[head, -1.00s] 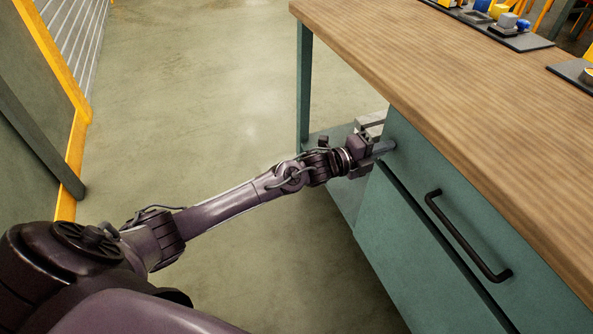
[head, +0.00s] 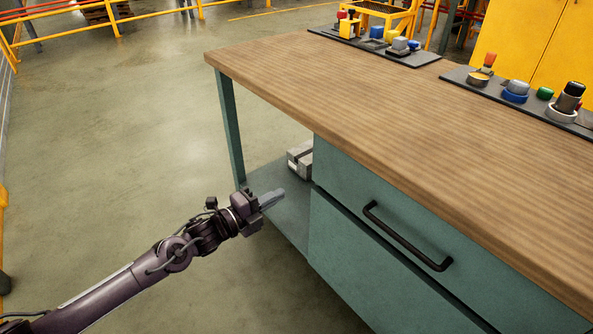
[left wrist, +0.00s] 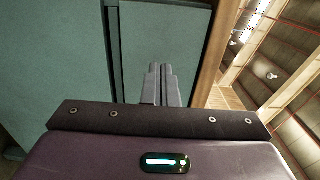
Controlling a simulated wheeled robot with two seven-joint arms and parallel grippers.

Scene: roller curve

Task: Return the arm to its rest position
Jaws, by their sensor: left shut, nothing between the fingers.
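My left gripper (head: 272,198) is shut and empty in the head view. It is held out in front of the left end of the workbench, apart from it, below the level of the wooden top. In the left wrist view its two fingers (left wrist: 160,84) lie side by side, with the teal cabinet front behind them. My left arm comes in from the lower left of the head view. My right gripper is in neither view.
The workbench has a wooden top (head: 400,130) and a teal drawer with a black handle (head: 407,236). A grey box (head: 300,160) sits on the low shelf (head: 285,218). Small parts stand on dark mats (head: 425,58) at the back. Floor (head: 120,130) left of the bench is clear.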

